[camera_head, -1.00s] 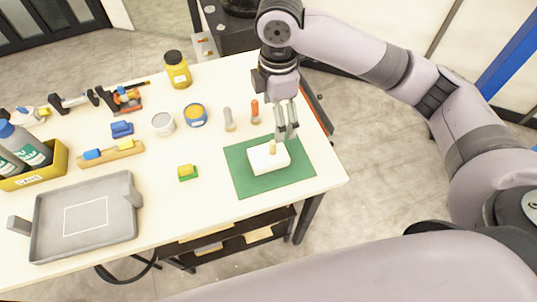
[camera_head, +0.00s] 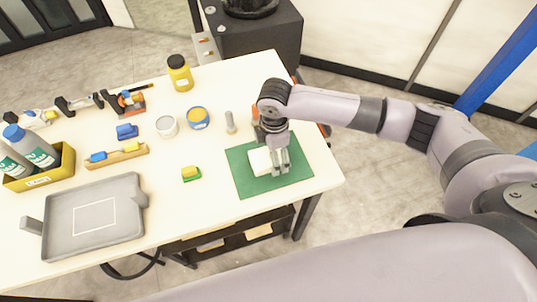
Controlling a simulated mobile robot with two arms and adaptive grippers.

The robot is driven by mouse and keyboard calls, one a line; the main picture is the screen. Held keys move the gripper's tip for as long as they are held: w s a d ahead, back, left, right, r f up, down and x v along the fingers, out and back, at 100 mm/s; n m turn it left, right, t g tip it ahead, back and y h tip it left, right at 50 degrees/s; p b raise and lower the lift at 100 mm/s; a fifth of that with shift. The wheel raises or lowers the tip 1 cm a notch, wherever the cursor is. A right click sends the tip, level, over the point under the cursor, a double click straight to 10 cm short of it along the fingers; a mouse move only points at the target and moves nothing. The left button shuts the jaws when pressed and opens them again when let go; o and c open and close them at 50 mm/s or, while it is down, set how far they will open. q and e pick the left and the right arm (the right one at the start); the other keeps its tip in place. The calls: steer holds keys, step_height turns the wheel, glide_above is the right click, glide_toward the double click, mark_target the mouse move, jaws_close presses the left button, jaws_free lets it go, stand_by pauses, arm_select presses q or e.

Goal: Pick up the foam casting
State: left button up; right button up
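The white foam casting (camera_head: 259,161) lies on a green mat (camera_head: 243,180) near the right end of the table. In the head view, my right gripper (camera_head: 280,170) points down over the casting's right part. Its fingers hide that part and the small tan knob on top. The two fingers show close side by side; whether they are open or shut on the casting cannot be seen. The casting appears to rest on the mat. My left gripper is not in view.
A grey tray (camera_head: 62,244) lies at the front left. A yellow-green block (camera_head: 191,174) sits left of the mat. Tins, a yellow bottle (camera_head: 179,72), a grey-handled tool (camera_head: 230,122) and a yellow bin (camera_head: 44,179) stand farther back and left. The table's right edge is close to the mat.

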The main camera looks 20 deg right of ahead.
steer(key=shift+f, duration=0.45)
steer(key=c, duration=1.1)
steer(key=shift+r, duration=0.15)
steer(key=shift+c, duration=0.2)
